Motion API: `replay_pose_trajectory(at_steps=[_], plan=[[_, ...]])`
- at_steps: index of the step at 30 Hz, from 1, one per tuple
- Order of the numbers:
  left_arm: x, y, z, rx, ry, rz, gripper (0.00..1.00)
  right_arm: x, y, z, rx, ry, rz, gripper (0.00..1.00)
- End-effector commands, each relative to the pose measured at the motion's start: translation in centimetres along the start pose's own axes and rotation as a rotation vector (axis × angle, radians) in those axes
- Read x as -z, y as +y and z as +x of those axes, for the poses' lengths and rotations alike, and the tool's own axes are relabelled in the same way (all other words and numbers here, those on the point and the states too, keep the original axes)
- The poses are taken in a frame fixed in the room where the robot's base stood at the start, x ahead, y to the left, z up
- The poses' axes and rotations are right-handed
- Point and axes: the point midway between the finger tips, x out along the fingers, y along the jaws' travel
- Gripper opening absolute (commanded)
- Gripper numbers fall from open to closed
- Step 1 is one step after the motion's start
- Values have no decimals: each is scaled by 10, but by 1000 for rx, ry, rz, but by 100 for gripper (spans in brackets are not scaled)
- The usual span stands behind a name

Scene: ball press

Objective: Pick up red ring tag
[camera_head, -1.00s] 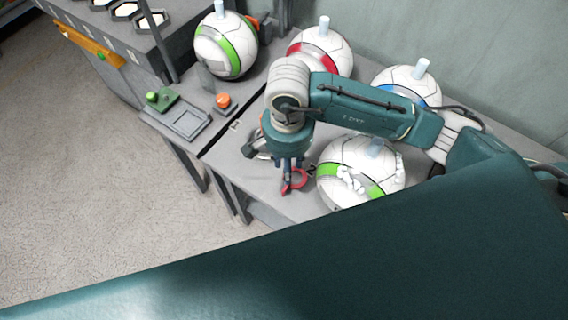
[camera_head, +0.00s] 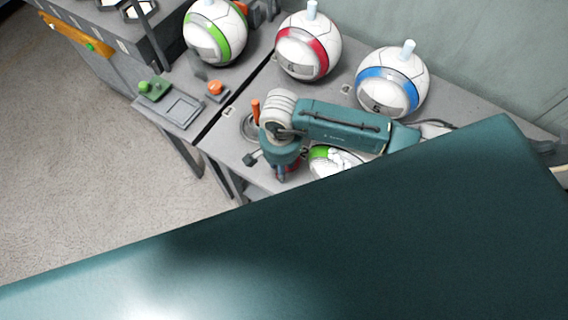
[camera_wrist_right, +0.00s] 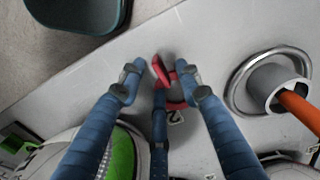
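The red ring tag (camera_wrist_right: 163,72) lies at the table's edge in the right wrist view, between the fingertips of my right gripper (camera_wrist_right: 160,86). Its red loops show beyond and behind the tip of the middle finger. My right gripper's blue fingers are spread apart; whether any finger touches the ring I cannot tell. In the head view, my right gripper (camera_head: 283,172) points down at the table's front edge and hides most of the ring. A black "2" is on the table beside the ring. My left gripper is not in view.
Balls with a green band (camera_head: 215,34), a red band (camera_head: 308,47) and a blue band (camera_head: 391,82) stand at the back. Another green-banded ball (camera_head: 322,153) is close to my right gripper. A metal ring holder with an orange handle (camera_wrist_right: 297,105) is on the other side.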

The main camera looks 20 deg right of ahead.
Motion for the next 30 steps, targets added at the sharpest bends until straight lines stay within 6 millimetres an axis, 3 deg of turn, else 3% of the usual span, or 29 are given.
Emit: replay_pose_trajectory(at_steps=[2, 6, 7, 22, 26, 30], plan=[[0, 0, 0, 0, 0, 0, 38, 0, 0, 0, 0, 0, 0, 30], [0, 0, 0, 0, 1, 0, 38, 0, 0, 0, 0, 0, 0, 2], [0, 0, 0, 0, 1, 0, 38, 0, 0, 0, 0, 0, 0, 0], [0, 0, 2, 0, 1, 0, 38, 1, -1, -8, 2, 2, 0, 0], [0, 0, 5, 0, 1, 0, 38, 1, -1, -24, 4, 3, -1, 0], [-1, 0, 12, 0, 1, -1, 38, 2, -2, -57, 8, 5, -3, 0]])
